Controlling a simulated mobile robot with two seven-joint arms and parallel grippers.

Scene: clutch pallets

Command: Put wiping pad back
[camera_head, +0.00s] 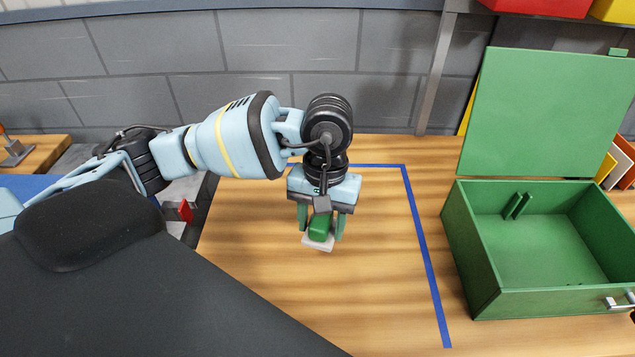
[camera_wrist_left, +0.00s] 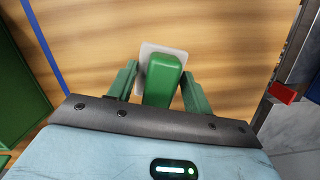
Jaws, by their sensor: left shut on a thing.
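The wiping pad (camera_head: 318,241) has a green grip block on a pale grey-white base. My left gripper (camera_head: 321,225) is shut on the green block and points down over the wooden table, inside the blue tape lines. The pad also shows in the left wrist view (camera_wrist_left: 163,75), between the two green fingers of the left gripper (camera_wrist_left: 162,88). I cannot tell whether the pad's base touches the table. A green box (camera_head: 545,240) with its lid raised stands to the right of the tape, apart from the gripper. My right gripper is not seen.
The box has a small slotted holder (camera_head: 517,206) inside at its back left and a metal handle (camera_head: 619,301) in front. Blue tape (camera_head: 425,250) runs between gripper and box. Red and yellow bins (camera_head: 540,5) sit above at right. The table around the pad is clear.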

